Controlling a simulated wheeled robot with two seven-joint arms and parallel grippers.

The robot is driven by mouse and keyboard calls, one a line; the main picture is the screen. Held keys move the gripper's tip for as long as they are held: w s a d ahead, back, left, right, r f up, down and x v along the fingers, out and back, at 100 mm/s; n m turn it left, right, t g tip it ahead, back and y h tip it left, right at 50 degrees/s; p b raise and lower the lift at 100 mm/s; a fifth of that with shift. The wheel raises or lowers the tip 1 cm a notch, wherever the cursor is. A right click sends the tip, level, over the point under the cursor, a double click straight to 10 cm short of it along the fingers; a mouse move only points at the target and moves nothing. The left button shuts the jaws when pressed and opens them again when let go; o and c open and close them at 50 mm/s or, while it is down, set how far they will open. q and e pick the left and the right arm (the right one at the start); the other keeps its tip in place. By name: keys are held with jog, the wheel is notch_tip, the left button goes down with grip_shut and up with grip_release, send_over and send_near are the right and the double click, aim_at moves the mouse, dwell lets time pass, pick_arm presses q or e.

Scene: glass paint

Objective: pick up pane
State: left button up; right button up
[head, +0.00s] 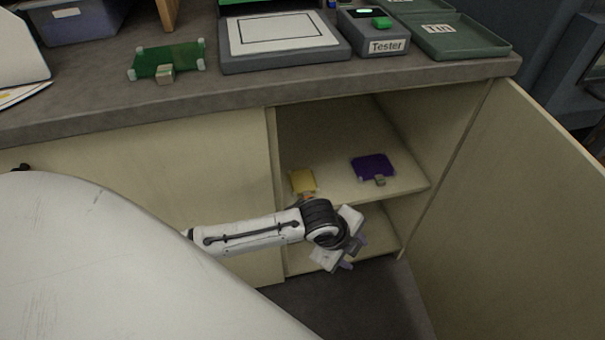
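A yellow pane (303,181) lies on the upper shelf inside the open cabinet, at its left side. A purple pane (373,167) with a small tan block at its front edge lies to the right on the same shelf. A green pane (168,60) with pale corners and a tan block lies on the countertop at the left. My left gripper (354,253) is in front of the cabinet opening, below and in front of the two shelf panes and touching neither. Its lavender-tipped fingers look apart, and I see no pane between them. My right gripper is not in view.
The cabinet's open door (520,210) stands at the right. The lower shelf (385,240) is partly hidden by my gripper. On the counter (130,105) are a grey tray with a white sheet (283,33), a tester (385,46) and green trays (460,40).

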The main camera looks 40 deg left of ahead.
pick_arm(q)
jog(key=w+a+m+y+b, duration=0.3)
jog(key=w+a+m, duration=0.15)
jog(key=a, duration=0.35)
jog(key=m+g+y+b, duration=0.2)
jog(key=m+y+b, duration=0.1)
send_near(308, 198)
jog(key=b+x, duration=0.3)
jog(key=x, duration=0.4)
jog(key=shift+f, duration=0.2)
jog(key=shift+w+a+f+b, duration=0.1)
jog(key=shift+a+f+b, duration=0.05)
jog(key=shift+f+b, duration=0.15)
grip_shut()
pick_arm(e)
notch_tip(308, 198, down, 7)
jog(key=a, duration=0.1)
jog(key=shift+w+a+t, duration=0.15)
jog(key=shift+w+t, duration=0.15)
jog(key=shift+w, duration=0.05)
